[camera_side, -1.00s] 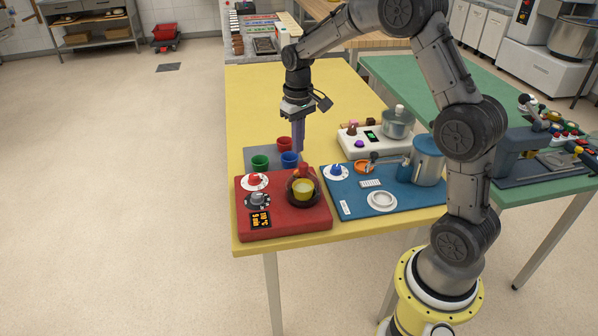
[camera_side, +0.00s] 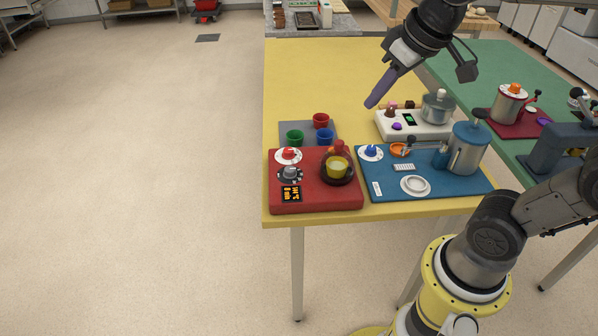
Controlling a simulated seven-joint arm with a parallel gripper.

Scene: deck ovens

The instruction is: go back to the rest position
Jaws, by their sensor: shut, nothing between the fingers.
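My gripper (camera_side: 372,103) has purple fingers that are shut with nothing between them. It hangs tilted, pointing down and left, above the yellow table (camera_side: 318,75), apart from everything on it. It is up and to the left of the white scale-like unit (camera_side: 425,133) with a lidded metal pot (camera_side: 438,108). My arm runs out of the top of the picture and comes back in at the right, down to its yellow base.
A blue board (camera_side: 455,187) bears a blue-lidded metal canister (camera_side: 467,155). The table's back left is clear.

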